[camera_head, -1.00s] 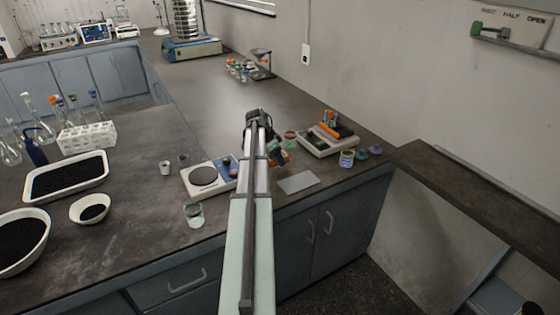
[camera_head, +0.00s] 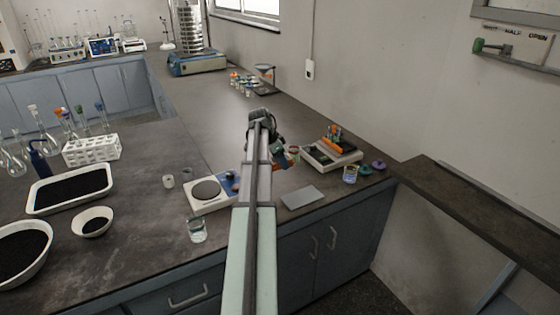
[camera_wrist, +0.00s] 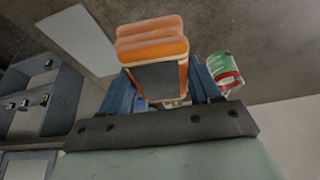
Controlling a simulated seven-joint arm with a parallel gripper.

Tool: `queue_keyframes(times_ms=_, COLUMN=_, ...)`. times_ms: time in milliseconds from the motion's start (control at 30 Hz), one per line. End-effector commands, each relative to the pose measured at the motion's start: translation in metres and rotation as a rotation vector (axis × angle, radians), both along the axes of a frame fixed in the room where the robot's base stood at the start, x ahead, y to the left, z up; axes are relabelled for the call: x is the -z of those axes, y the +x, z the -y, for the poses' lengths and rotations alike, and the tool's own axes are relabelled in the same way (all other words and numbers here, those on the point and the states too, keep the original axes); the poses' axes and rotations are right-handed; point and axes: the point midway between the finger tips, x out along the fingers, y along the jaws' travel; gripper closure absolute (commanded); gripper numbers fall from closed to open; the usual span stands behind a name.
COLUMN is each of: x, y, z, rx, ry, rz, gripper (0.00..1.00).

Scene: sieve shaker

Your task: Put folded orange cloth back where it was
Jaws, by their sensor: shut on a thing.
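My gripper (camera_wrist: 162,80) is shut on the folded orange cloth (camera_wrist: 152,42); its blue fingers stand on either side of it in the wrist view. The cloth shows rounded orange folds on top and a dark grey face towards the camera. In the head view my gripper (camera_head: 281,160) is over the right part of the bench, behind the grey flat plate (camera_head: 303,197). Only a small orange patch shows there beside the fingers, and my arm hides much of that spot. I cannot tell the cloth's exact height above the bench.
A labelled jar (camera_wrist: 225,70) is close to the right finger in the wrist view. Another balance (camera_head: 208,193) and a beaker (camera_head: 196,230) are left of my arm.

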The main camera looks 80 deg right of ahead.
Motion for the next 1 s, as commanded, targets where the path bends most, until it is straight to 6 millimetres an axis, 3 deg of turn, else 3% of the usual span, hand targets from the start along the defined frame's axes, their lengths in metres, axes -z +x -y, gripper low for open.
queue_keyframes(times_ms=233, x=-0.004, y=0.016, z=0.016, rx=-0.015, ry=0.000, rz=0.000, gripper=0.67)
queue_keyframes(times_ms=600, x=-0.019, y=0.084, z=0.068, rx=-0.081, ry=-0.001, rz=-0.001, gripper=0.67)
queue_keyframes(times_ms=767, x=-0.004, y=0.087, z=0.068, rx=-0.087, ry=-0.001, rz=-0.001, gripper=0.67)
queue_keyframes(times_ms=1000, x=0.034, y=0.087, z=0.067, rx=-0.086, ry=0.000, rz=-0.002, gripper=0.67)
